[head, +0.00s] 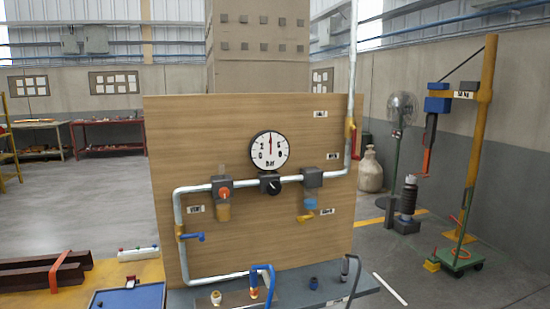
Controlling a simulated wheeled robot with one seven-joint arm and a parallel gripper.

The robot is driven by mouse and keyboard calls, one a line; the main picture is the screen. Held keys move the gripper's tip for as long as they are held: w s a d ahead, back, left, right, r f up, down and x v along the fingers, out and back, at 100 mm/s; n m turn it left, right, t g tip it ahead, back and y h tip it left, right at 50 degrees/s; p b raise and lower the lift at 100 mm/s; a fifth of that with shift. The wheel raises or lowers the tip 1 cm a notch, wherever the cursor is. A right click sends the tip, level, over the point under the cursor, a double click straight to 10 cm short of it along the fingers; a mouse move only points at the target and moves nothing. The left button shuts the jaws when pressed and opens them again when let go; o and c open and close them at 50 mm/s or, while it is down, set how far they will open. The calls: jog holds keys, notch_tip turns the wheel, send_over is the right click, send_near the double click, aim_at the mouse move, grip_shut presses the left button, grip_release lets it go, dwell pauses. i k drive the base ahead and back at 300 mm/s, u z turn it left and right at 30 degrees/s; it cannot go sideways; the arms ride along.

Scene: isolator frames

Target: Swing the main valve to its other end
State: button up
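The wooden panel (250,120) stands in front of me with steel pipes and valves on it. At its right edge a vertical pipe (353,70) comes down through a brass valve body with a red lever (356,143), which looks like the main valve. The red lever hangs down, about in line with the pipe. A small label (333,155) sits left of it, too small to read surely. The round gauge (269,150) has its red needle pointing about straight up. My gripper is not in view.
A blue lever (191,237) is on the left pipe, a yellow one (306,217) below the right filter. A shelf (360,290) with hose fittings juts out below the panel. A yellow hoist post (478,140) and a fan (401,110) stand to the right.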

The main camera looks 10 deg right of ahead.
aim_at(354, 129)
jog(key=u, duration=0.2)
jog(key=i, duration=1)
